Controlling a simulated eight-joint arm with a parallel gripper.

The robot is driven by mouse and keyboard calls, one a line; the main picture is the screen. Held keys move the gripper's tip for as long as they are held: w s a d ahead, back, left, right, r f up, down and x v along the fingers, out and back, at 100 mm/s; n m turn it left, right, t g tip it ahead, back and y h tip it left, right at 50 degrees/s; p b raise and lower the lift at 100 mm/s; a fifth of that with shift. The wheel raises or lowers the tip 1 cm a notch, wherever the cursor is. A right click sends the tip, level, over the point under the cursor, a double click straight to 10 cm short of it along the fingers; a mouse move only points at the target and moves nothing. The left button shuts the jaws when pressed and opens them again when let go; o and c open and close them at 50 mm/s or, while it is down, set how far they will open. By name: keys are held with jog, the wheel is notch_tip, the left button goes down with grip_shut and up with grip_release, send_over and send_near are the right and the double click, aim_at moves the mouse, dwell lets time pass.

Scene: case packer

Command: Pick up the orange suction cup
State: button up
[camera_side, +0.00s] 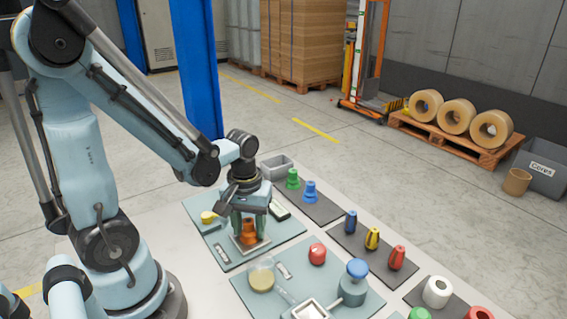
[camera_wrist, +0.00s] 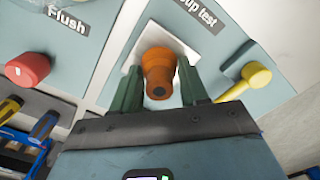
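The orange suction cup (camera_side: 249,232) stands upright on a pale square plate (camera_side: 236,245) on the blue-grey mat. In the wrist view the orange suction cup (camera_wrist: 159,66) sits between the two green fingers of my gripper (camera_wrist: 161,84), over a white plate (camera_wrist: 134,66). My gripper (camera_side: 249,222) points down around the cup in the side view, one finger on each side. The fingers are very close to the cup's sides; I cannot tell whether they press on it. The cup does not look clearly lifted off the plate.
A yellow-knobbed part (camera_side: 208,217) lies left of the cup, and a red knob (camera_side: 317,254) is to its right. Green (camera_side: 293,179) and blue (camera_side: 310,192) cups stand on a dark strip behind.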

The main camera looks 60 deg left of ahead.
jog(key=c, duration=0.7)
jog(key=shift+r, duration=0.15)
